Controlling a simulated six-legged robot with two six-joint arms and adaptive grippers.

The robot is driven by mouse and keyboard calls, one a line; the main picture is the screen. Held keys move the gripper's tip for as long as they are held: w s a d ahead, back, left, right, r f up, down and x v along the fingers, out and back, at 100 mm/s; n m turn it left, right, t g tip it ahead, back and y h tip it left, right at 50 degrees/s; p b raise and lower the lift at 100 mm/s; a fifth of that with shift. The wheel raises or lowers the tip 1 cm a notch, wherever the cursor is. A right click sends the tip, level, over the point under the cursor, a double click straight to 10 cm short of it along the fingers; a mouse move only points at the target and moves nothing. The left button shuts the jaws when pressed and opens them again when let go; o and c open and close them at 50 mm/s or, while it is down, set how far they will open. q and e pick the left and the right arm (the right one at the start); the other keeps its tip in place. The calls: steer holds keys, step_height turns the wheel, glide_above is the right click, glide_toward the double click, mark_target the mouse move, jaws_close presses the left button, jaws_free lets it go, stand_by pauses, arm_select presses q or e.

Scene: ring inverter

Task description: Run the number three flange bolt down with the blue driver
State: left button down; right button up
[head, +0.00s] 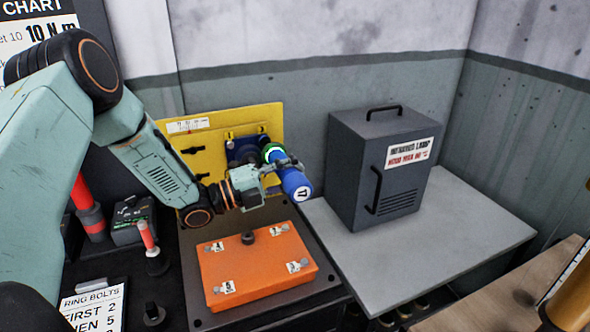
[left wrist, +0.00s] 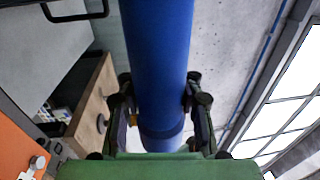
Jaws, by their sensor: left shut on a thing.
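The blue driver (head: 294,184) is in my left gripper (head: 282,172), in front of the yellow panel. Its near end carries a white label reading 17, and a green band shows towards its far end. In the left wrist view, the driver's blue body (left wrist: 157,60) runs between the two closed fingers (left wrist: 158,105). The orange flange cover (head: 262,258) lies below, apart from the driver. It has numbered white tags with small bolts near its corners (head: 228,287), (head: 297,266); the numbers are too small to read surely. My right gripper is not in view.
The yellow panel (head: 185,140) with a dark blue holder (head: 240,150) stands behind. A dark grey lamp cabinet (head: 375,170) stands on the grey table (head: 470,215) at right. A red-handled tool (head: 88,205) and a sign (head: 92,308) are at left. A wooden bench (head: 530,290) is at lower right.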

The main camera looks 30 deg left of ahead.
mark_target(304, 182)
arm_select(q)
steer(key=shift+s+d+r+p, duration=0.1)
steer(key=shift+s+d+p, duration=0.3)
steer(key=shift+s+d, duration=1.05)
steer(key=shift+w, duration=0.1)
